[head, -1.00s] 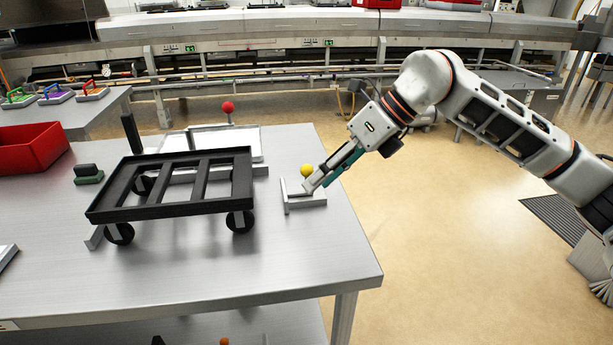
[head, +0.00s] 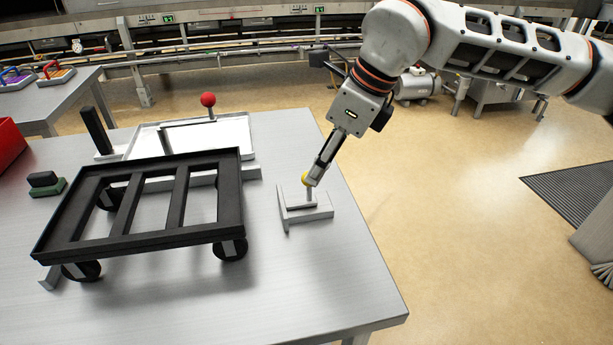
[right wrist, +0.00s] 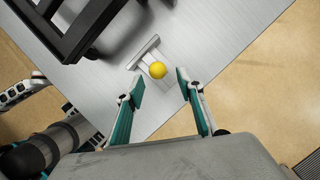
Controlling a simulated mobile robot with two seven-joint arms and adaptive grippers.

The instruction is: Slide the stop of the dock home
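The stop is a grey metal slide piece (head: 306,206) with a yellow ball knob (right wrist: 157,70) on a short post. It sits on the table near the right edge, to the right of a black wheeled cart frame (head: 126,245). My right gripper (head: 314,180) is over the stop and partly hides the knob in the head view. In the right wrist view my right gripper (right wrist: 160,86) is open, with the knob just beyond and between its fingertips. I cannot tell whether they touch it.
Behind the cart is a pale tray (head: 230,133) with a red ball knob (head: 208,100) on a post. A dark upright post (head: 97,131) and a green block (head: 48,188) stand to its left. The table front is clear.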

